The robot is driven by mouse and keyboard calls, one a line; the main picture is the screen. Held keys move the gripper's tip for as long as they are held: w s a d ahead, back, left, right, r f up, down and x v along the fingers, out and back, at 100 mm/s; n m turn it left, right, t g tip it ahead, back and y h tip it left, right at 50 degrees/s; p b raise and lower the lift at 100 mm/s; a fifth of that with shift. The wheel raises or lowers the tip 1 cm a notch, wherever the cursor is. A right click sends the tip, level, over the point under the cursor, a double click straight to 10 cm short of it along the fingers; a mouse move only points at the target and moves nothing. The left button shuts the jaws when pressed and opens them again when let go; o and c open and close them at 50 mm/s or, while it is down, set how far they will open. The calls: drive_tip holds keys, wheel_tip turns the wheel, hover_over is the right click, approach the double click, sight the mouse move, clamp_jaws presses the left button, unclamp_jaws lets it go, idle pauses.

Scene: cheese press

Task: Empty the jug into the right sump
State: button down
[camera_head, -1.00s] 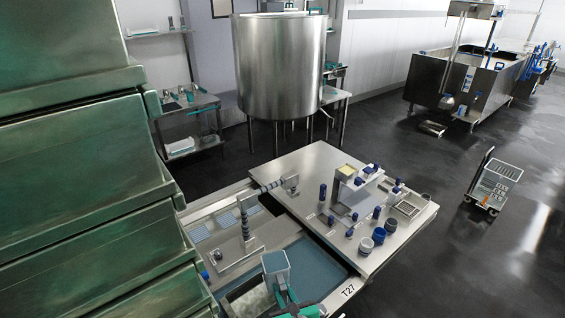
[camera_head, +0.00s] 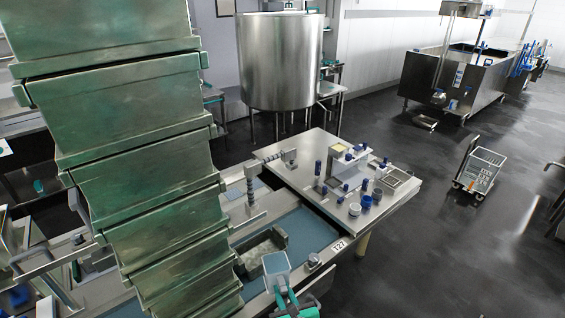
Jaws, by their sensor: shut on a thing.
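The jug (camera_head: 276,263) is a small pale grey, square-mouthed vessel low in the head view. My gripper (camera_head: 288,299), with teal parts, is shut on the jug at its near side. The jug looks upright; its contents cannot be made out. It shows against the near edge of the steel bench, left of the T27 label. A sump with a blue-grey floor (camera_head: 305,233) lies just behind and right of the jug. A grey rough-walled trough (camera_head: 262,246) shows just behind and left of the jug. How high the jug is above the bench is unclear.
A steel worktop (camera_head: 325,160) with blue-capped parts and small cups stands behind the sump. A jointed spout (camera_head: 250,187) rises left of it. A round steel vat (camera_head: 280,65) stands further back. Open dark floor and a trolley (camera_head: 480,165) lie to the right.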

sight(286, 301)
drive_tip(key=shift+s+d+f+m+h, duration=0.15)
drive_tip(key=shift+f, duration=0.25)
drive_tip(key=shift+s+d+f+m+h, duration=0.1)
drive_tip(key=shift+s+f+m+h, duration=0.05)
drive_tip(key=shift+f, duration=0.2)
drive_tip(key=shift+s+d+f+m+h, duration=0.15)
drive_tip(key=shift+s+f+m+h, duration=0.15)
drive_tip(key=shift+s+f, duration=0.25)
drive_tip(key=shift+s+a+f+m+t+h, duration=0.2)
drive_tip(key=shift+s+a+f+m+h, duration=0.05)
drive_tip(key=shift+s+f+m+h, duration=0.35)
drive_tip(key=shift+s+a+f+m+t+h, duration=0.2)
drive_tip(key=shift+s+f+m+h, duration=0.25)
drive_tip(key=shift+s+h, duration=0.2)
drive_tip(key=shift+s, duration=0.1)
